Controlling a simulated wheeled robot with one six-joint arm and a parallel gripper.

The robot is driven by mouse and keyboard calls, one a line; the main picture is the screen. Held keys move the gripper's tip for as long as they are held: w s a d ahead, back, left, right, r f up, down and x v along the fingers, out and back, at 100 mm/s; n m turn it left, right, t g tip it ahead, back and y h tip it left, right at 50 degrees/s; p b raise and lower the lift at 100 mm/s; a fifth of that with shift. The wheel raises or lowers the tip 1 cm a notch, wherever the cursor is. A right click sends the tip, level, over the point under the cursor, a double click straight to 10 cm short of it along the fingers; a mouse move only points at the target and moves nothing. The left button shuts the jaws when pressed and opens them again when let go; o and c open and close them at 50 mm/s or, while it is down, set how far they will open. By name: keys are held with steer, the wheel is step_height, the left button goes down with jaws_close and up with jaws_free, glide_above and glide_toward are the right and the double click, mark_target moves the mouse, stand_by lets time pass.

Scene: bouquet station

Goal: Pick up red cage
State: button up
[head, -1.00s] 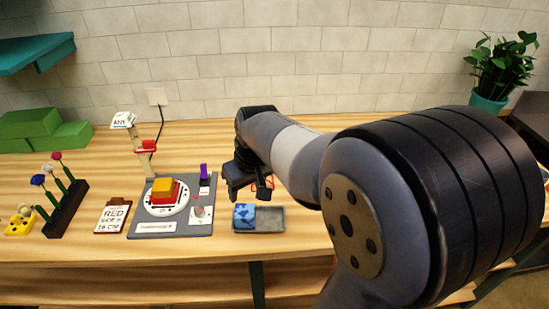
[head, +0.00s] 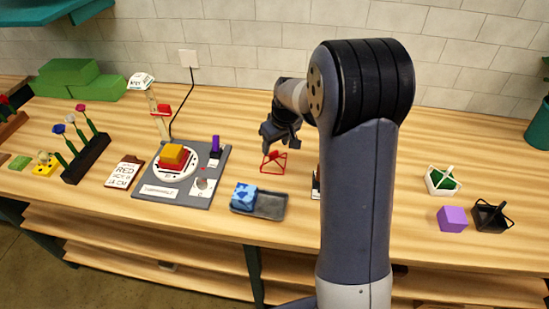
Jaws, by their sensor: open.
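The red cage (head: 273,162) is a small open wire frame standing on the wooden table, behind the grey tray. My gripper (head: 279,143) points down just above the cage, with its jaws open. The fingertips are close to the cage's top; whether they touch it or straddle it cannot be told from this view. My gripper holds nothing that I can see.
A grey tray (head: 271,206) with a blue patterned block (head: 244,196) lies in front of the cage. A grey turntable station (head: 184,188) stands to the left. White (head: 443,181) and black (head: 491,217) baskets and a purple cube (head: 452,219) sit at the right.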

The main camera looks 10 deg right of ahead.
mark_target(274, 152)
steer(key=shift+d+p+x, duration=0.15)
steer(key=shift+p+x, duration=0.35)
steer(key=shift+x, duration=0.8)
steer(key=shift+d+p+x, duration=0.1)
steer(key=shift+p+x, duration=0.35)
steer(key=shift+x, duration=0.85)
steer(key=shift+w+a, duration=0.1)
steer(key=shift+w, duration=0.05)
steer(key=c, duration=1)
